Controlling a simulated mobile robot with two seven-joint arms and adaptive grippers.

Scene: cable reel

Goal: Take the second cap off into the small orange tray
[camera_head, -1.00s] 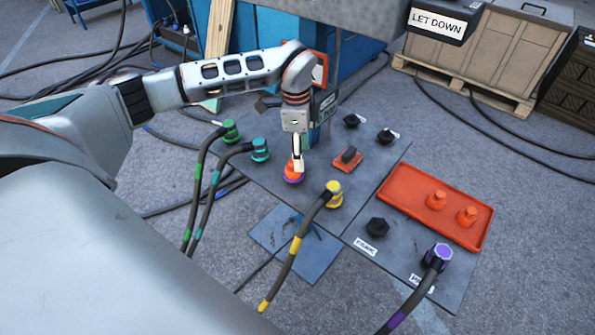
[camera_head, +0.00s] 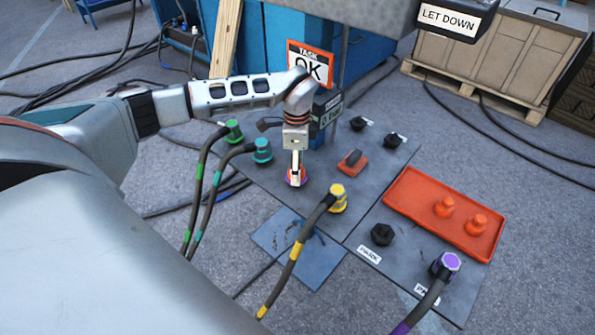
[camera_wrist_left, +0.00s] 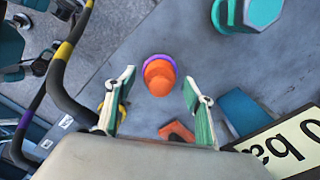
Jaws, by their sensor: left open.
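An orange cap with a purple ring at its base (camera_wrist_left: 158,80) stands on the grey floor panel. In the head view the cap (camera_head: 294,183) is partly hidden by my left gripper (camera_head: 297,170), which points down at it. In the left wrist view my left gripper (camera_wrist_left: 158,72) is open, with one finger on each side of the cap and a gap to both. A flat orange tray (camera_head: 412,190) lies to the right, holding two orange caps (camera_head: 445,207) (camera_head: 476,224). A smaller orange piece (camera_head: 352,163) with a dark part on top lies between. My right gripper is not in view.
Green (camera_head: 233,131), teal (camera_head: 262,151), yellow (camera_head: 338,199) and purple (camera_head: 448,264) cable plugs stand around on the panel. Black caps (camera_head: 382,234) stand here too. A sign reading "TASK OK" (camera_head: 310,67) stands behind my left arm.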

